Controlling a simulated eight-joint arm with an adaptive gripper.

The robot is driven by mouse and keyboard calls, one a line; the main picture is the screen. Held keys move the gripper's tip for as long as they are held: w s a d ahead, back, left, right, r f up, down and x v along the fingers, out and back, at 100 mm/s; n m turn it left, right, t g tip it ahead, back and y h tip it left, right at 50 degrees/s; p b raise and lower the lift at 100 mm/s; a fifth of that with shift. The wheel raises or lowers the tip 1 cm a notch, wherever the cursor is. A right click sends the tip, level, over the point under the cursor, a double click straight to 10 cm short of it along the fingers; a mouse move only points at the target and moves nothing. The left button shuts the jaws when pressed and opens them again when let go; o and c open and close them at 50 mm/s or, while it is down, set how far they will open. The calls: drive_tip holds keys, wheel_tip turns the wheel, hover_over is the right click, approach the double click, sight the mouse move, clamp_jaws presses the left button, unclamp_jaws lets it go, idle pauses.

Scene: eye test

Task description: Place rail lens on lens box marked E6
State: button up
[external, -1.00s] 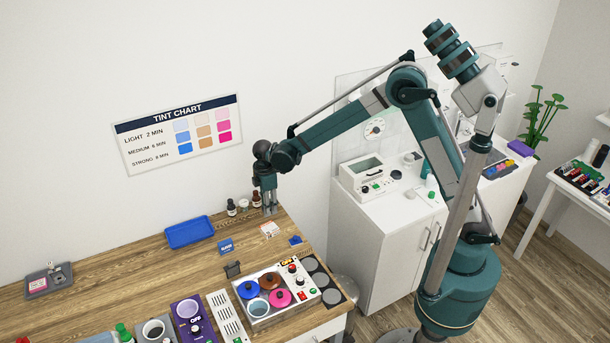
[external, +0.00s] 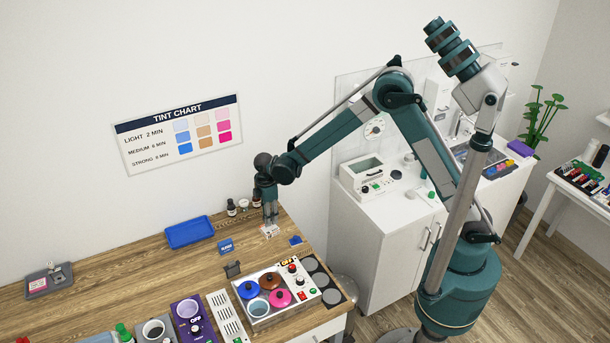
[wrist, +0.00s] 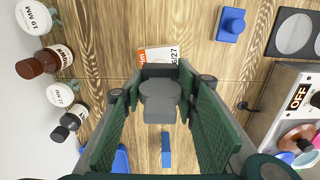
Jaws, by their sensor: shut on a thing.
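My gripper (external: 270,221) points down at the right part of the wooden bench, close above a small white and orange box (external: 270,231). In the wrist view my gripper (wrist: 160,76) is shut on a dark grey piece with a rounded face (wrist: 160,92), which I take to be the rail lens. Its lower end is hard to make out. The white and orange box (wrist: 158,54) shows just past the fingertips, partly covered. Part of its print reads like "6/27". I cannot read an E6 mark, and cannot tell whether the held piece touches the box.
Small bottles (external: 232,207) stand behind the gripper by the wall. A tinting unit with coloured pots (external: 280,298) stands in front.

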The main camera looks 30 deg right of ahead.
drive_tip(key=shift+f, duration=1.7)
drive_tip(key=shift+f, duration=0.15)
drive_tip(key=o, duration=1)
drive_tip(key=shift+c, duration=0.2)
wheel_tip(320, 180, up, 12)
drive_tip(key=shift+r, duration=0.15)
